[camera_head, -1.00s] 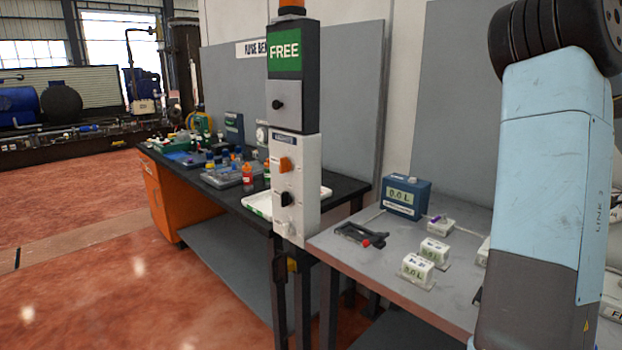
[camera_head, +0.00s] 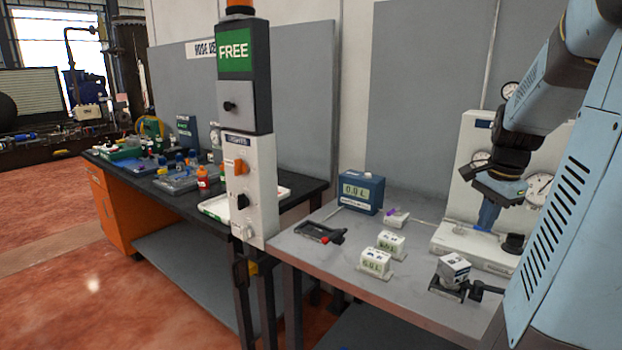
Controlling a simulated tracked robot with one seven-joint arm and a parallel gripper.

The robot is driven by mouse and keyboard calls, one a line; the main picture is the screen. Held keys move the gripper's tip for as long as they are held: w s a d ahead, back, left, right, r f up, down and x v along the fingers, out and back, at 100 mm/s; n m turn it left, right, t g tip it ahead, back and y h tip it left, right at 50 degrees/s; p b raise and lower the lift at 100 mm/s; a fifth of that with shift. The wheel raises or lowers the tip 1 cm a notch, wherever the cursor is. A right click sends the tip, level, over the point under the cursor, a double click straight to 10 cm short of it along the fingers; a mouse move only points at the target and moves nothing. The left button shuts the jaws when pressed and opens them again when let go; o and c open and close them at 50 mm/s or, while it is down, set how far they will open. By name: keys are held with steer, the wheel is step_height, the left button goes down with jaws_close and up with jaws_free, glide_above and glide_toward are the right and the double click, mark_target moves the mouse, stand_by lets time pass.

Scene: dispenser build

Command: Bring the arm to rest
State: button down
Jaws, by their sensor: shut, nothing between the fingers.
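My arm comes in from the upper right of the head view, in light blue and dark links. Its end hangs over the right part of the grey bench (camera_head: 330,270). My gripper (camera_head: 486,222) points down, in front of the white gauge panel (camera_head: 482,130). Its fingers are small and dark here, and they look shut with nothing between them. It is above and behind the small white block (camera_head: 454,267) on a dark holder, and apart from it.
A blue 0.0 L meter (camera_head: 360,192), a black-and-red clamp-like tool (camera_head: 320,234) and white display boxes (camera_head: 375,262) stand on the bench. A signal post reading FREE (camera_head: 243,90) rises at its left end. A dark bench (camera_head: 150,180) with bottles stands beyond.

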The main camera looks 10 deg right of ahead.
steer(key=s+a+r+n+t, duration=0.1)
steer(key=s+a+r+n, duration=0.1)
steer(key=a+n, duration=0.3)
steer(key=s+a+r+n+t, duration=0.1)
steer(key=s+a+n, duration=0.3)
steer(key=a, duration=0.8)
steer(key=s+a+r+n+t, duration=0.2)
steer(key=s+a+n, duration=0.1)
steer(key=a+n, duration=0.4)
steer(key=shift+s+a+r+n, duration=0.25)
steer(key=shift+a+r+n, duration=0.05)
steer(key=shift+a, duration=0.7)
